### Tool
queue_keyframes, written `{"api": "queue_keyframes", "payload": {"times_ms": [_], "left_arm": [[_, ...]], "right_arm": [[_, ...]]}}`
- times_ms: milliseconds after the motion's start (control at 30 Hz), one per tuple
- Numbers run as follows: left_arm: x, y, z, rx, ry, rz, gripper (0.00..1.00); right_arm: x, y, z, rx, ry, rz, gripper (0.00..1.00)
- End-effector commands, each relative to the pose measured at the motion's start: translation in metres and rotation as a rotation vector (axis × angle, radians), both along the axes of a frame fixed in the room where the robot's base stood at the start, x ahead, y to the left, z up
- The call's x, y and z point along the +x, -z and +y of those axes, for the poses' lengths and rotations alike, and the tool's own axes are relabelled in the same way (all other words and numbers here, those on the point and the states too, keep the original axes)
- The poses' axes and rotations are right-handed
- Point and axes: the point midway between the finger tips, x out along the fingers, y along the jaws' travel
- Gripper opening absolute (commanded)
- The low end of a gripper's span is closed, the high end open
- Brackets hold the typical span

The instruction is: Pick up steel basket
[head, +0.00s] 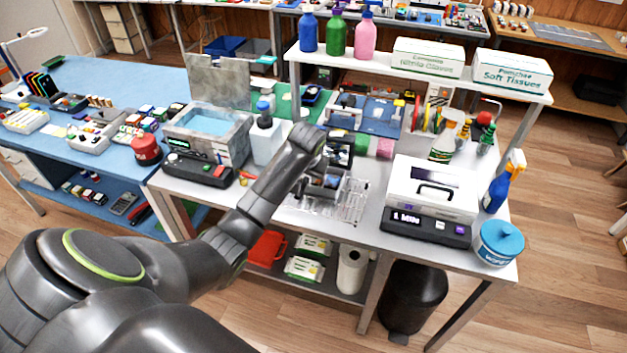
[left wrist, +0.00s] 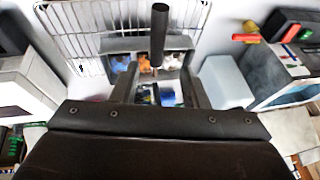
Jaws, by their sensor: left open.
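The steel basket (head: 353,203) is a shiny open wire basket on the white bench, near its front edge. In the left wrist view its wire mesh (left wrist: 76,30) shows at the top. My left gripper (head: 324,186) reaches over the basket from the left and hides part of it in the head view. In the left wrist view the gripper's two dark fingers (left wrist: 158,88) are apart, with a dark upright bar (left wrist: 158,38) and a grey frame beyond them. I cannot tell whether the fingers touch the basket. My right gripper is not in view.
An ultrasonic-bath-like tank (head: 207,128) and a white bottle (head: 266,142) stand left of the basket. A white case (head: 432,190) and a black display unit (head: 424,227) stand to its right. A shelf (head: 400,70) with bottles and boxes is behind.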

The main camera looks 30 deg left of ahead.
Motion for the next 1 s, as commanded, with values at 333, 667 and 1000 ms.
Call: {"api": "queue_keyframes", "payload": {"times_ms": [333,667,1000], "left_arm": [[0.007,0.023,0.003,-0.002,0.001,0.003,0.41],[0.016,0.052,0.01,0.0,0.001,0.0,0.41],[0.016,0.054,0.01,0.0,0.001,-0.001,0.31]], "right_arm": [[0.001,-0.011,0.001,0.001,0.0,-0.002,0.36],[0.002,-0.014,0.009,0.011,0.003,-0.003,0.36],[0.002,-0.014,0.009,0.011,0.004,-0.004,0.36]]}}
